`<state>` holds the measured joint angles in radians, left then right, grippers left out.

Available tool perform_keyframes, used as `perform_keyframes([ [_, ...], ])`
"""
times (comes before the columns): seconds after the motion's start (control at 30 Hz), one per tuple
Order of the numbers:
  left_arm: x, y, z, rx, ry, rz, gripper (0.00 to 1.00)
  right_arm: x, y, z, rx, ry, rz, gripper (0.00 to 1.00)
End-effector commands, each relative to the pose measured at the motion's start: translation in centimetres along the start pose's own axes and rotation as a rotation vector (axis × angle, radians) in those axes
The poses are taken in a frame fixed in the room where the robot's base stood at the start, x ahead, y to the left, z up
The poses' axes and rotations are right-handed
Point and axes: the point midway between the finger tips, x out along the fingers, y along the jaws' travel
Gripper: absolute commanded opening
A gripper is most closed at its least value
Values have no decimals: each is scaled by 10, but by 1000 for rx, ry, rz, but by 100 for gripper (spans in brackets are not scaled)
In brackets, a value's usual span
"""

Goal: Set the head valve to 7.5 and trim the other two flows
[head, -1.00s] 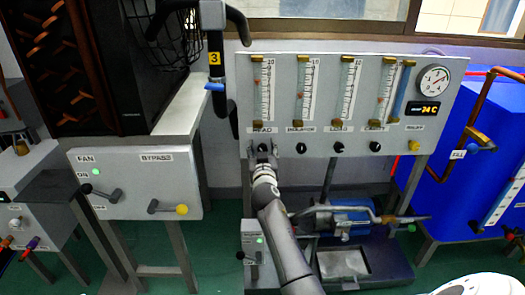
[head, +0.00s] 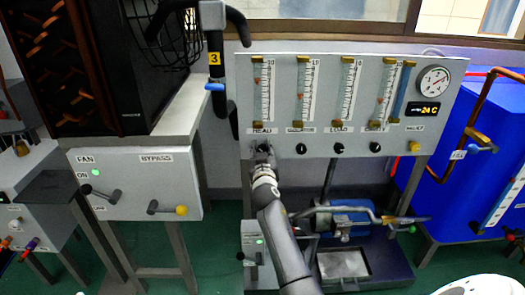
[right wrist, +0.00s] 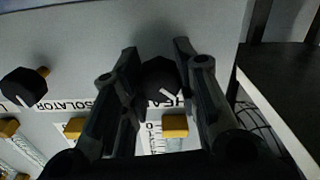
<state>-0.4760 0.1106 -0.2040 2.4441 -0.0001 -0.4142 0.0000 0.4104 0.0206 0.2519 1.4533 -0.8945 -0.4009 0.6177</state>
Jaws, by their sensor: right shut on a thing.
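The grey flow panel (head: 440,136) carries several tall flow tubes, with a knob under each. My right gripper (head: 262,150) is at the leftmost knob, the head valve, below the head flow tube (head: 264,88). In the right wrist view my right gripper (right wrist: 156,62) has its two fingers around the black head knob (right wrist: 160,78), which has a white pointer mark. The scale figures are too small to read exactly. My left gripper does not show.
A round gauge (head: 433,80) and a yellow knob (head: 414,146) are at the panel's right. A pipe with a blue handle (head: 215,86) stands left of the panel. The fan and bypass box (head: 130,190) is further left; a blue tank (head: 440,205) is at right.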

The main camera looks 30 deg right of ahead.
Motion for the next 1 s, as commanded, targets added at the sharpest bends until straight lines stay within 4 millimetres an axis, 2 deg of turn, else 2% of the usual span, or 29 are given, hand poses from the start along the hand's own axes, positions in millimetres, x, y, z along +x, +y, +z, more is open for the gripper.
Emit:
perform_keyframes([
  [0.13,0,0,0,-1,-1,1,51,0,0,0,0,-1,-1,5],
  [0.17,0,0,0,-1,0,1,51,0,0,0,0,-1,-1,31],
  [0.3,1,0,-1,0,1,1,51,0,0,0,1,-1,-1,49],
  [0.33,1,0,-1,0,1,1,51,0,0,0,1,-1,-1,51],
  [0.73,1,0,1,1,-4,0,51,-4,0,1,1,-1,0,51],
  [0.87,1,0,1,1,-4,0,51,-17,0,1,1,-1,0,51],
  [1.0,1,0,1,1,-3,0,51,-39,-1,1,3,-1,-2,51],
])
